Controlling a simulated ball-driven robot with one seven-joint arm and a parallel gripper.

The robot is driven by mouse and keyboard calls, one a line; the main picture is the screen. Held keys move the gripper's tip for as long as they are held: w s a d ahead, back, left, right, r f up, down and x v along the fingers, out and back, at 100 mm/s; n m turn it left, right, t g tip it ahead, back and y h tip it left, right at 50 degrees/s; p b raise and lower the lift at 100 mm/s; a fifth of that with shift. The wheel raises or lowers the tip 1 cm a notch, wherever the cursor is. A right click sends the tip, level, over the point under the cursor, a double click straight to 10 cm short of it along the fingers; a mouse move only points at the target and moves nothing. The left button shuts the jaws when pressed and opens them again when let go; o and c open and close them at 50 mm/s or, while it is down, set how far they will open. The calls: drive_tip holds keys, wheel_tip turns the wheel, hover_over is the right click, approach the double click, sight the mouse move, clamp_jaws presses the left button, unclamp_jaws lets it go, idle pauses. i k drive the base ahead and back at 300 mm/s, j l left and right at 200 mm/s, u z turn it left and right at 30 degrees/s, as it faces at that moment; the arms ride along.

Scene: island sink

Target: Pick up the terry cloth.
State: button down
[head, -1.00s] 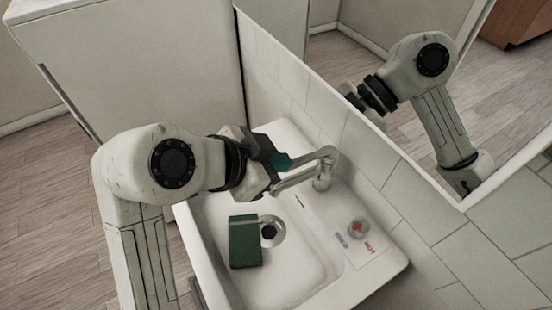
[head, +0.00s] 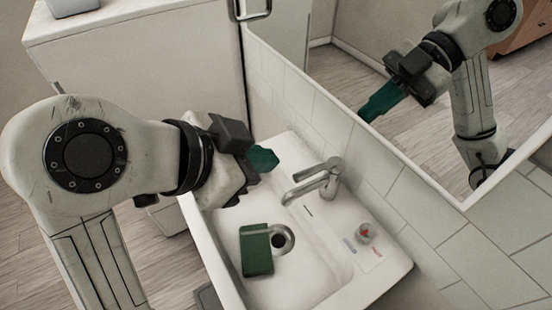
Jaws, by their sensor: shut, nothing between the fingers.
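A dark green, folded rectangular piece, which I take as the terry cloth (head: 256,251), lies in the white sink basin (head: 306,279), beside the round drain. My gripper (head: 263,159) is over the far left part of the sink, short of the faucet and apart from the cloth. Its teal fingers are shut with nothing between them. They also show in the mirror, pointing down and left. My gripper's dark body hides part of the sink's left rim.
The faucet (head: 320,181) rises at the sink's back right. A small round item with a red mark (head: 365,232) sits on the sink's right ledge, near small labels. A tiled wall and mirror (head: 400,85) bound the right side. A pale cabinet (head: 140,75) stands behind.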

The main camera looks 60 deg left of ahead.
sight(256, 253)
drive_tip(key=k+l, duration=0.2)
drive_tip(key=k, duration=0.3)
drive_tip(key=k+l, duration=0.25)
drive_tip(key=k, duration=0.2)
